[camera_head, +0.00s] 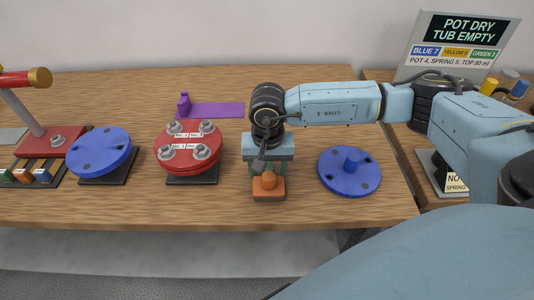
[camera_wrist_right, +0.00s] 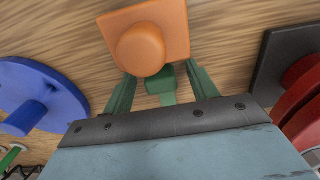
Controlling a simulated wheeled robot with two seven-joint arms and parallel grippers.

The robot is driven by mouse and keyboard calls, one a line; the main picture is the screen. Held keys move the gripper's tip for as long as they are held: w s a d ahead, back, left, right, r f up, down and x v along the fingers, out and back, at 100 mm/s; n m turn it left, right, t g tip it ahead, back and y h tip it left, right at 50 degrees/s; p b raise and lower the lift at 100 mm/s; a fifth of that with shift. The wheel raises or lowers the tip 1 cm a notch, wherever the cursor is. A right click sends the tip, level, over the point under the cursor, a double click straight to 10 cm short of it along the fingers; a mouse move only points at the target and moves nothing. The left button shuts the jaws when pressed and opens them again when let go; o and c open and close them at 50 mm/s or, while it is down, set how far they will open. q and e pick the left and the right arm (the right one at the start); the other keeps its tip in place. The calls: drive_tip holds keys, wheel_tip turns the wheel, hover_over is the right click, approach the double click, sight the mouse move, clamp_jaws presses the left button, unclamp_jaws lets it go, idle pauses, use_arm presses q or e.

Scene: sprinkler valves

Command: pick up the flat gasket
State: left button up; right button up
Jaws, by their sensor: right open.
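Neither view labels the flat gasket. An orange square plate with a round knob (camera_head: 268,187) lies on the wooden table near its front edge; it also shows large in the right wrist view (camera_wrist_right: 172,22). My right gripper (camera_head: 266,172) points down over this orange piece. Its two green fingers (camera_wrist_right: 160,76) are open, apart on either side of the knob's near side. I cannot tell whether they touch it. A flat purple plate with an upright knob (camera_head: 212,110) lies further back, left of my right gripper. My left gripper is not in view.
A red bolted flange (camera_head: 190,157) stands on a black base to the left, and a blue disc (camera_head: 99,158) beyond it. A blue flange with a stub (camera_head: 349,178) lies right. A red lever stand (camera_head: 52,145) is far left. A sign (camera_head: 460,45) stands back right.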

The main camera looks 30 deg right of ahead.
drive_tip(key=c, duration=1.1)
drive_tip(key=shift+o, duration=0.2)
drive_tip(key=shift+r, duration=0.1)
